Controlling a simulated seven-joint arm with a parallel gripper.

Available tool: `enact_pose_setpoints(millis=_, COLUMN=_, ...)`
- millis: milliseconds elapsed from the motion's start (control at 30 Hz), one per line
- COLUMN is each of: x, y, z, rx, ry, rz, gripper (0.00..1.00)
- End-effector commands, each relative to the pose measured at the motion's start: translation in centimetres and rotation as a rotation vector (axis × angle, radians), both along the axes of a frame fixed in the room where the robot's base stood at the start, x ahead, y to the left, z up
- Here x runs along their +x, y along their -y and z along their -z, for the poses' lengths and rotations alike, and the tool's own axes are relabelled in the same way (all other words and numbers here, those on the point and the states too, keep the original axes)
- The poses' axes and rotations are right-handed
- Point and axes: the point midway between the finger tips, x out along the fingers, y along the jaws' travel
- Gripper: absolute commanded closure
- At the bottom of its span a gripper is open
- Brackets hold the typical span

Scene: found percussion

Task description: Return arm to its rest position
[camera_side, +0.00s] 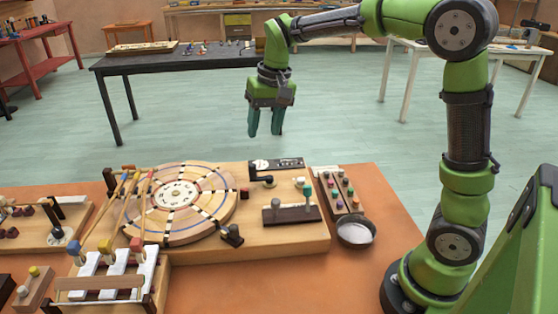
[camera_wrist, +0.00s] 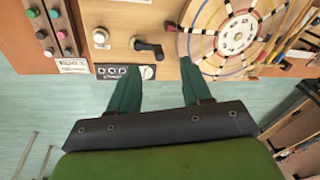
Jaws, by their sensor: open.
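My green arm rises from its base at the right of the side view and reaches left over the table. My gripper (camera_side: 266,134) hangs from it, fingers pointing down, above and behind the far edge of the wooden board. The two teal fingers are apart with nothing between them. In the wrist view my gripper (camera_wrist: 157,85) also shows open and empty, with its fingers spread near the board's edge. The round wooden disc (camera_side: 206,213) with colored rings and pegs lies flat on the board (camera_side: 290,238); it also shows in the wrist view (camera_wrist: 254,20).
Several mallets (camera_side: 135,185) with colored heads lean at the disc's left. A rack of colored pegs (camera_side: 338,190) and a small round bowl (camera_side: 356,231) stand on the orange table (camera_side: 375,200) near my base. A dark table (camera_side: 170,62) stands behind. Open floor surrounds my gripper.

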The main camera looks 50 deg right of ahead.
Motion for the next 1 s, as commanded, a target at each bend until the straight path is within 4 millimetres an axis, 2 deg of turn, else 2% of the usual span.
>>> enact_pose_setpoints(millis=33, x=-2.0, y=-0.6, z=-0.6, rx=0.016, ry=0.043, rz=-0.015, gripper=0.52)
enact_pose_setpoints(millis=300, x=-11.8, y=-3.6, z=-0.8, rx=0.063, ry=0.263, rz=-0.072, gripper=0.52)
enact_pose_setpoints(millis=400, x=-14.9, y=-4.4, z=-0.3, rx=0.067, ry=0.336, rz=-0.084, gripper=0.52)
enact_pose_setpoints(millis=500, x=-17.1, y=-4.8, z=0.1, rx=0.068, ry=0.39, rz=-0.091, gripper=0.52)
enact_pose_setpoints(millis=633, x=-18.7, y=-5.0, z=0.0, rx=0.066, ry=0.433, rz=-0.096, gripper=0.52)
enact_pose_setpoints(millis=767, x=-18.8, y=-5.0, z=-0.8, rx=0.063, ry=0.468, rz=-0.098, gripper=0.52)
enact_pose_setpoints(millis=1000, x=-18.8, y=-5.0, z=-0.9, rx=0.063, ry=0.468, rz=-0.097, gripper=0.52)
